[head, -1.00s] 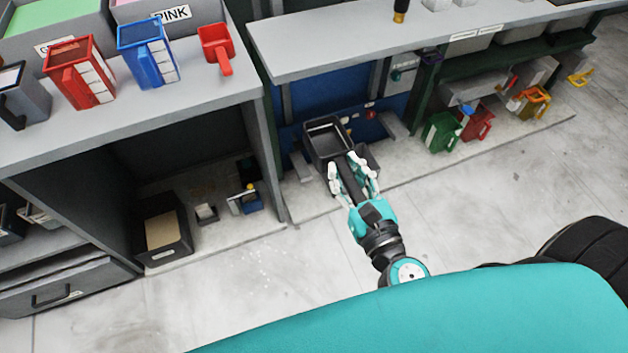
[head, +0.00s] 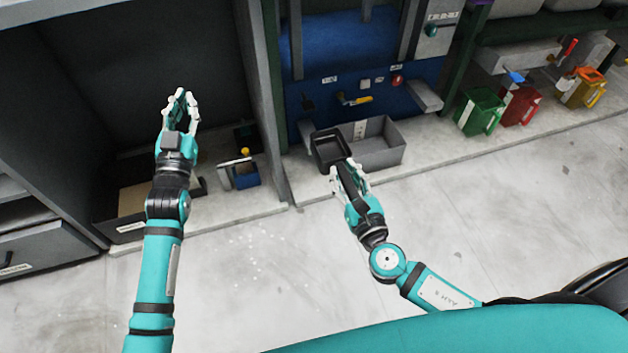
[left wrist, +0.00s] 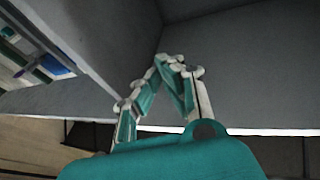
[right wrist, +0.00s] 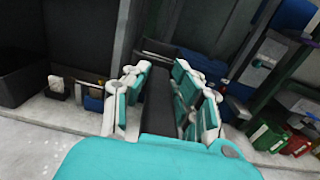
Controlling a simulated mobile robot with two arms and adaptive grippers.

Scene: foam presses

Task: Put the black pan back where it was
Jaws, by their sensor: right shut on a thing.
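The black pan (head: 329,150) is a small square scoop-like pan with a handle. My right gripper (head: 346,178) is shut on its handle and holds it at the left end of a grey open bin (head: 385,157), overlapping the bin in the head view. I cannot tell whether they touch. In the right wrist view the dark handle (right wrist: 158,100) runs between the fingers. In the left wrist view the fingertips (left wrist: 168,62) meet beside grey panels.
A blue panel (head: 335,45) with small fittings stands behind the grey bin. A small blue box (head: 243,173) and a dark bin (head: 125,212) sit on the left. The front floor is clear.

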